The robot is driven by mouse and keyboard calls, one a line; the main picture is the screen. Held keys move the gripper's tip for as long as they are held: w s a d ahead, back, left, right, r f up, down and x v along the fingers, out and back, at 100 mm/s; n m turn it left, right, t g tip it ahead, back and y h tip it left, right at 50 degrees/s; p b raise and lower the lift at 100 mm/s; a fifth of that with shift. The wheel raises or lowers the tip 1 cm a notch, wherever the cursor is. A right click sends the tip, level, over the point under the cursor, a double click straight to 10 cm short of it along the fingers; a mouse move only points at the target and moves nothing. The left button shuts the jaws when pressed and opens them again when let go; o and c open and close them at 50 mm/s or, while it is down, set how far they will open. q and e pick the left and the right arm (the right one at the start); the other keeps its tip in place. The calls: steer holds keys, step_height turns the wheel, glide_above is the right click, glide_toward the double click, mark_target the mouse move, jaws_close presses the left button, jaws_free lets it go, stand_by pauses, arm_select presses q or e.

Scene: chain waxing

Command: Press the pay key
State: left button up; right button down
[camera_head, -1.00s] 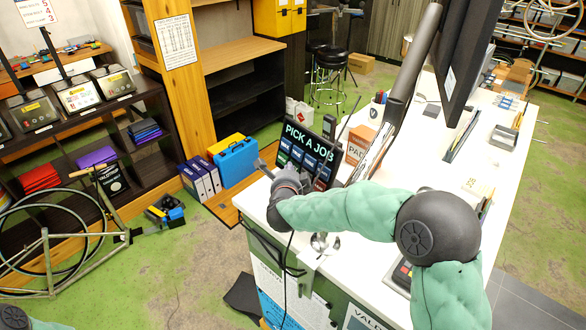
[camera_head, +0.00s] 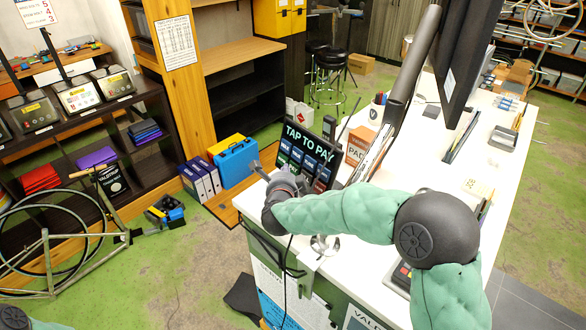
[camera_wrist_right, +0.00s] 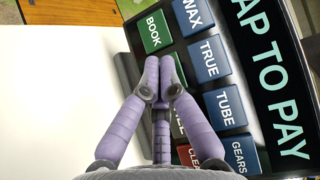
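The touch screen (camera_head: 303,158) stands tilted near the counter's end and reads "TAP TO PAY" in the head view. In the right wrist view the screen (camera_wrist_right: 262,75) shows a green BOOK key (camera_wrist_right: 154,31), blue WAX, TRUE, TUBE and GEARS keys, and a red key (camera_wrist_right: 189,155) partly covered. No key's label reads "pay"; my fingers cover part of the column below BOOK. My right gripper (camera_wrist_right: 160,78) has its purple fingers together and empty, in front of that column. Touching cannot be told. In the head view my right gripper (camera_head: 287,176) is at the screen's left. My left gripper is out of view.
The white counter (camera_head: 340,262) carries a PADS box (camera_head: 360,145) behind the screen and a card terminal (camera_head: 401,275) near the front. A large dark monitor (camera_head: 458,60) is above it. A blue case (camera_head: 237,158) stands on the floor left of the counter.

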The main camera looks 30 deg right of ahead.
steer(key=a, duration=0.1)
steer(key=a+r+p, duration=0.1)
steer(key=a, duration=0.1)
steer(key=s+a, duration=0.1)
steer(key=shift+a+r+p, duration=0.2)
steer(key=shift+a+p, duration=0.1)
steer(key=shift+a, duration=0.05)
stand_by(1.0)
